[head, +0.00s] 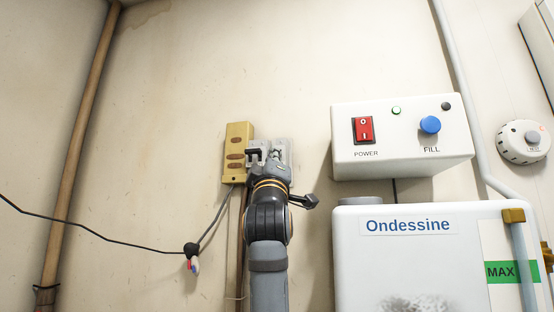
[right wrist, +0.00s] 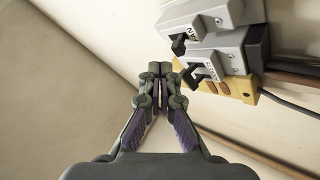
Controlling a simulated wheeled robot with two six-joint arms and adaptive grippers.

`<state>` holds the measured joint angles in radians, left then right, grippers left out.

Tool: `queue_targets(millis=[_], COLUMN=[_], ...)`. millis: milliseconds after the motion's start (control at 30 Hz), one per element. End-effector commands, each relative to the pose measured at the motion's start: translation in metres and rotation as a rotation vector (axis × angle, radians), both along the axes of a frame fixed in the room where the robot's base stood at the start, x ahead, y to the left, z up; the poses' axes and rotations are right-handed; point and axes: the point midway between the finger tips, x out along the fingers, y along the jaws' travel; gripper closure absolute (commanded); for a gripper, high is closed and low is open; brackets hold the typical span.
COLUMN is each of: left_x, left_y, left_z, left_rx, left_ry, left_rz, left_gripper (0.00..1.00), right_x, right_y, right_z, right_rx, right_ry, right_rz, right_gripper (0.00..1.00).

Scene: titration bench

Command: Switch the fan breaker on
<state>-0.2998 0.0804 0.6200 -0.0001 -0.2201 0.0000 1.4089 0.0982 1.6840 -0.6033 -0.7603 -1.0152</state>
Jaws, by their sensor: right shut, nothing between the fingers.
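Two grey breaker housings with black levers are mounted on the wall beside a yellow block (head: 238,140). In the right wrist view, the upper housing (right wrist: 225,18) and the lower housing (right wrist: 225,62) sit side by side against the yellow block (right wrist: 243,90). In the head view, my right gripper (head: 272,160) partly hides the housings (head: 283,150).
A white control box (head: 400,160) with a red power switch (head: 363,130) and a blue fill knob (head: 430,125) is at right, above a white Ondessine tank (head: 400,260). A black cable (head: 100,237) hangs at lower left. The wall above is clear.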

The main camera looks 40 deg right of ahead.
Motion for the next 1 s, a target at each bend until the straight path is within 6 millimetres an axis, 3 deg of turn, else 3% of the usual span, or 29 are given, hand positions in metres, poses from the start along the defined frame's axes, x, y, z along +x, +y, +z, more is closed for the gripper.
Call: queue_targets(millis=[1000], left_x=[0.0], left_y=[-0.0008], left_z=[0.001], left_rx=[-0.001], left_ry=[0.0], left_rz=[0.0], left_gripper=[0.6], right_x=[0.0058], right_y=[-0.0069], right_z=[0.0004], right_rx=[0.0], right_ry=[0.0], right_rz=[0.0], right_gripper=[1.0])
